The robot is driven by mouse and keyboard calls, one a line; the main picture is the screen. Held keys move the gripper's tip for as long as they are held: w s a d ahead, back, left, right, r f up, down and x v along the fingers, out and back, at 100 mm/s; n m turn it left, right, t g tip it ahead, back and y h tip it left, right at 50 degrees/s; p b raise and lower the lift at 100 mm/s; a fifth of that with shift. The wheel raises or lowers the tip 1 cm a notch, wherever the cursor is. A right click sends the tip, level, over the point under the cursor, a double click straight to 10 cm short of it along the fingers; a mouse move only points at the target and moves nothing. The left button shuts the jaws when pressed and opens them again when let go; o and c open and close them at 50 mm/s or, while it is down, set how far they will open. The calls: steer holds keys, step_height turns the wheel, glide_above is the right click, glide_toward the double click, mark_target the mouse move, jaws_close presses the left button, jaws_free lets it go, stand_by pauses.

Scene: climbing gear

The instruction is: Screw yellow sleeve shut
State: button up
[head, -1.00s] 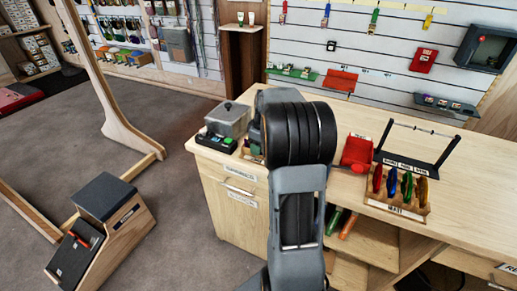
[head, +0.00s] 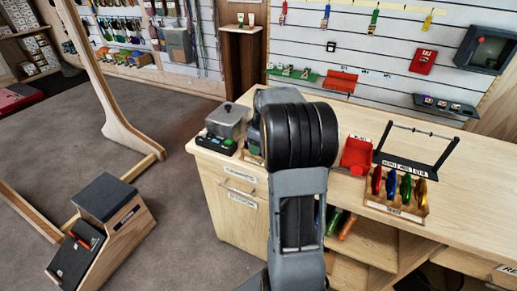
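Several coloured climbing pieces stand in a wooden rack (head: 396,208) on the workbench, from left to right red, blue, green and yellow. The yellow piece (head: 422,191) is at the right end of the rack. A yellow item (head: 427,22) also hangs on the slatted wall, at the right end of a coloured row. I cannot tell at this size which one carries the yellow sleeve, or whether a sleeve is open or shut. My arm (head: 298,135) rises in front of the bench, left of the rack. My gripper does not show.
A black stand with a crossbar (head: 421,131) is behind the rack, and a red bin (head: 356,153) is to its left. A grey metal box (head: 227,121) sits at the bench's left end. The bench top (head: 465,190) right of the rack is clear.

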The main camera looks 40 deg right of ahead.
steer(key=shift+r+p, duration=0.5)
steer(key=shift+r, duration=0.25)
steer(key=shift+d, duration=0.1)
steer(key=shift+w+d+p, duration=0.3)
steer(key=shift+d, duration=0.2)
steer(key=shift+f, duration=0.15)
steer(key=shift+f+b, duration=1.15)
steer(key=shift+f, duration=0.2)
steer(key=shift+s+a, duration=0.4)
steer(key=shift+a, duration=0.2)
